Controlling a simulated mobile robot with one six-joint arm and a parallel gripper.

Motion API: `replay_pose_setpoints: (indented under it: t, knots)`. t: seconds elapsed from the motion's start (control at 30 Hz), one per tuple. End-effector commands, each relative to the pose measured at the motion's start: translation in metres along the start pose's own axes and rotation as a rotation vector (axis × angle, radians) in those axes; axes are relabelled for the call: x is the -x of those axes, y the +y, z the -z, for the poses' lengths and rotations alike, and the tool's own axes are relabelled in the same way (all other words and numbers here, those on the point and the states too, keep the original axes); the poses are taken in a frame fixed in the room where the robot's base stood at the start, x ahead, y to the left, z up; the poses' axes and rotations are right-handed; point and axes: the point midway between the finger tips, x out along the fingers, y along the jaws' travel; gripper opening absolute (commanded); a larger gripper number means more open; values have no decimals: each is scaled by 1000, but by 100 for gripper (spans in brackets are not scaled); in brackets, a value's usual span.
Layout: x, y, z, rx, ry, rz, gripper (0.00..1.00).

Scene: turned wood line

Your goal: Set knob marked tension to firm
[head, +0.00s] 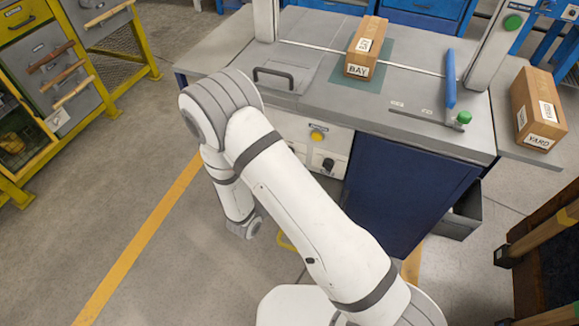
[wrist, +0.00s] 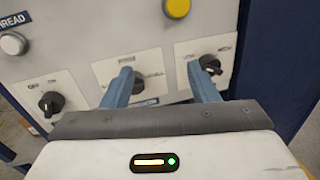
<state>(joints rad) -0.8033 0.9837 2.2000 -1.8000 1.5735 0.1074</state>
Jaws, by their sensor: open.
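The wrist view shows a pale panel with dark rotary knobs on white plates. One black knob (wrist: 51,103) is at the left and another black knob (wrist: 210,63) is at the right. The small lettering is too blurred to tell which knob is marked tension or where firm lies. My gripper (wrist: 160,73) is open with nothing between its blue fingers. Its right fingertip overlaps the right knob's edge in the picture; contact cannot be told. In the head view my arm hides the gripper.
A yellow button (wrist: 177,7) and a white button (wrist: 13,43) by a THREAD label sit above the knobs. The head view shows the bench (head: 410,115) with a BAY box (head: 366,47) and a blue-handled lever (head: 450,78). A YARD box (head: 538,108) stands right.

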Motion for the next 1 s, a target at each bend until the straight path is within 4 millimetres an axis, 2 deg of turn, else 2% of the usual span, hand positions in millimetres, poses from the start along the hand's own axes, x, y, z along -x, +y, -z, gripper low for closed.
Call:
replay_pose_setpoints:
  t: [0.03, 0.1, 0.2, 0.37, 0.7, 0.83, 1.0]
  knots:
    - [8, 8, 22, 27, -1, -60, 54]
    - [17, 17, 37, 49, 0, -123, 54]
    - [23, 25, 48, 64, -1, -176, 54]
    - [11, 30, 51, 65, -1, -191, 54]
    - [-40, 39, 51, 65, 0, -189, 54]
    - [-48, 41, 51, 67, -1, -190, 54]
    - [-51, 42, 51, 67, -1, -192, 54]
